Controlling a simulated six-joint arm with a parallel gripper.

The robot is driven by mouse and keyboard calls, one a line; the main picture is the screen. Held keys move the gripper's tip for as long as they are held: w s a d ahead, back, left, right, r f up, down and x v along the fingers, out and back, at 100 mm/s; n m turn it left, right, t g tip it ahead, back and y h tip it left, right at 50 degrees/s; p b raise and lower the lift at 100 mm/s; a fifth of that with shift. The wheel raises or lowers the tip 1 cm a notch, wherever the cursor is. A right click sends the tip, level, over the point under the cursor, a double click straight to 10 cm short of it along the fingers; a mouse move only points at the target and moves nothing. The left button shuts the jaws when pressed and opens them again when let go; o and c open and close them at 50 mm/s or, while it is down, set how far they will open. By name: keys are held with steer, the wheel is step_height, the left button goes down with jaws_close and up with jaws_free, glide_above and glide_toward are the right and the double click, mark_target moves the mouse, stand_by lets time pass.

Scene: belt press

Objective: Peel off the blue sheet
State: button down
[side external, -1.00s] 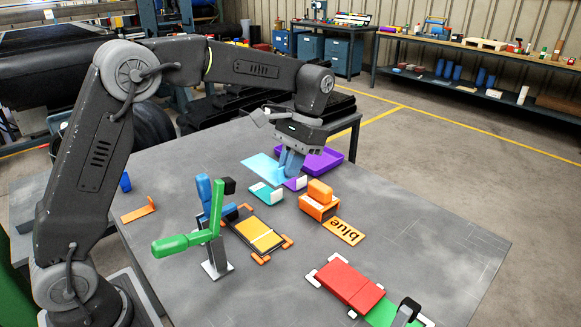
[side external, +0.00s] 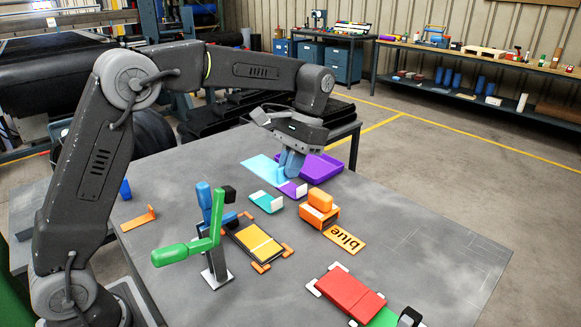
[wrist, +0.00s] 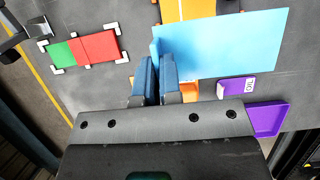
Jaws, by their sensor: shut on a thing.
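The light blue sheet (side external: 262,169) shows to the left of my gripper (side external: 292,165) in the side view, close to the purple tray. In the wrist view the blue sheet (wrist: 225,45) is a broad flat panel with its near left edge bent up. My gripper (wrist: 155,62) is shut on that bent edge. The sheet covers part of an orange-yellow panel (wrist: 185,10) in the wrist view. In the side view this panel (side external: 254,242) lies in a dark frame with orange corners. I cannot tell how high the sheet is above the table.
A purple tray (side external: 325,166), a purple bracket (side external: 295,189) and a teal bracket (side external: 266,202) are near my gripper.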

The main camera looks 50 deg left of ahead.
steer(key=shift+r, duration=3.95)
